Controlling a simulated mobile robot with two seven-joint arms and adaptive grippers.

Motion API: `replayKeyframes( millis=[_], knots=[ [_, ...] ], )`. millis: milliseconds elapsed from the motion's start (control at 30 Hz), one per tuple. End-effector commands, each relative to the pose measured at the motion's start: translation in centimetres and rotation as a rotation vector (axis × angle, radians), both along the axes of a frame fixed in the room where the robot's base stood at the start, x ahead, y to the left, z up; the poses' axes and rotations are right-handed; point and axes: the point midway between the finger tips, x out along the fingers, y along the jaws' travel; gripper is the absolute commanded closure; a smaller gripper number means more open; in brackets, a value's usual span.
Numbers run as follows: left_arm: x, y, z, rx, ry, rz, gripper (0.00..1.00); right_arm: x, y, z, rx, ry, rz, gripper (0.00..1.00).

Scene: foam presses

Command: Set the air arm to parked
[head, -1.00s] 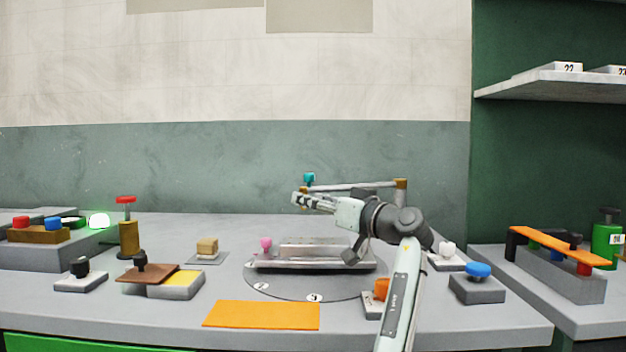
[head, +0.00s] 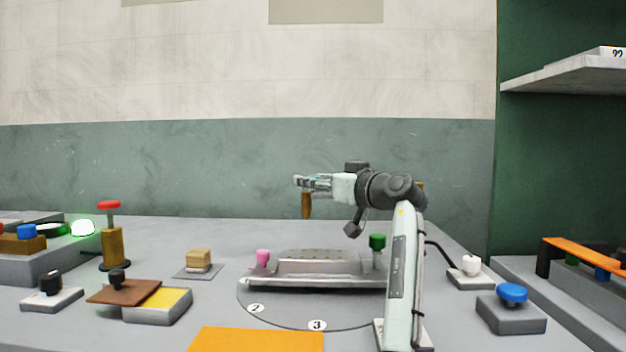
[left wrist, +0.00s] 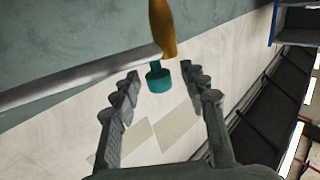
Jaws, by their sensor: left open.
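The air arm is a grey metal bar with a brass end piece and a teal knob. In the head view its brass end (head: 306,206) hangs below my left gripper (head: 305,183), and my arm hides most of the bar. The left wrist view shows the bar (left wrist: 85,80), the brass end (left wrist: 162,28) and the teal knob (left wrist: 158,82). My left gripper (left wrist: 160,72) is open, with the knob between its spread fingers. I cannot tell whether a finger touches it. My right gripper is not in view.
Below the air arm, a metal tray (head: 320,282) with pink and green knobs sits on a round plate (head: 275,318) marked 2 and 3. A blue button (head: 512,293) and a white knob (head: 471,265) stand to the right. An orange mat (head: 255,340) lies in front.

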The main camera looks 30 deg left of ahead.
Motion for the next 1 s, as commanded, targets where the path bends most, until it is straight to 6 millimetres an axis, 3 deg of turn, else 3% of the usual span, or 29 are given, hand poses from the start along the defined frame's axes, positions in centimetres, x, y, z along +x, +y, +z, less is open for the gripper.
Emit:
replayKeyframes(
  millis=[367,700,1000],
  knots=[
    [0.25,0.69,-0.09,-0.002,0.001,-0.001,0.57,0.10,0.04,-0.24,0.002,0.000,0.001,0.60],
    [0.23,0.67,-0.09,-0.001,0.000,0.000,0.99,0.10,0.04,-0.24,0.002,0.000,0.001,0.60],
    [0.25,0.66,-0.08,-0.001,0.001,-0.001,1.00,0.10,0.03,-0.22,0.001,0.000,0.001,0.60]
  ],
)
